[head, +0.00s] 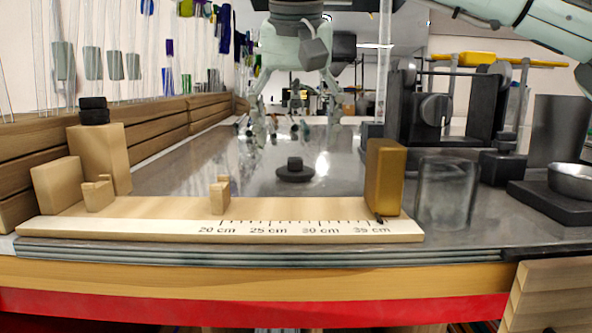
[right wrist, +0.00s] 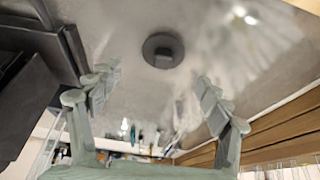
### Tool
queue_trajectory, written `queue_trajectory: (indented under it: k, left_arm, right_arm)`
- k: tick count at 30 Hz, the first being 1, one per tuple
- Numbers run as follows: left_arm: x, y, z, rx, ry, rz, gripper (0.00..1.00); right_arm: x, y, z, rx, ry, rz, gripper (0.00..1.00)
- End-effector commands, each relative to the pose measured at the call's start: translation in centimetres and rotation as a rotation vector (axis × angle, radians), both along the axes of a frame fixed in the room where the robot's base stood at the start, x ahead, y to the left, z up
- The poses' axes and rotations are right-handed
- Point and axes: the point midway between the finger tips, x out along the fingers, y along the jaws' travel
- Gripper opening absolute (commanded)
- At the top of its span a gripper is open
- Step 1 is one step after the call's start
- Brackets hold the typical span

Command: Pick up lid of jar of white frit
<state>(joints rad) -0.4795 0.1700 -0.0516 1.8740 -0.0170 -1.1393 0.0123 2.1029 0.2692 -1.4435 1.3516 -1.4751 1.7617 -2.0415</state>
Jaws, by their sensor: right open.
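A dark round lid with a raised knob (head: 295,170) lies flat on the grey metal tabletop, near the middle of the head view. It also shows in the right wrist view (right wrist: 163,50), apart from the fingers and roughly centred between them. I cannot make out a jar of white frit. My right gripper (head: 295,128) hangs from above, behind the lid in the head view, with its fingers spread wide and nothing between them. Its two fingers also show in the right wrist view (right wrist: 158,78). My left gripper is not in view.
A wooden ruler board (head: 150,229) with a brass block (head: 385,178) lies along the front edge. A clear glass cylinder (head: 447,195), a dark machine (head: 440,110) and a metal bowl (head: 572,181) stand right. Wooden rails (head: 160,137) with glass rods line the left. Tabletop around the lid is clear.

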Motion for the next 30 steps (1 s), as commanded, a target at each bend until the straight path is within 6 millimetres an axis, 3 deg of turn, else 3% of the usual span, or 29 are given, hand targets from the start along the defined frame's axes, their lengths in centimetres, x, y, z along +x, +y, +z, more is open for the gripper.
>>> queue_trajectory:
  k: [7, 15, 25, 30]
  left_arm:
    - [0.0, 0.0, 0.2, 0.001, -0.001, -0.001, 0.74]
    - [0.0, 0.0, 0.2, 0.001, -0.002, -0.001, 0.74]
    - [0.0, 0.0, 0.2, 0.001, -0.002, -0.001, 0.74]
    - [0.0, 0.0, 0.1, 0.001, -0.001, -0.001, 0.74]
  right_arm:
    - [0.7, 0.2, -3.7, 0.001, 0.003, -0.001, 0.78]
    - [1.0, 0.3, -4.2, 0.004, 0.0, -0.001, 0.78]
    - [1.0, 0.3, -4.2, 0.003, 0.0, 0.0, 0.37]
    - [1.0, 0.3, -4.2, 0.003, 0.0, 0.0, 0.36]
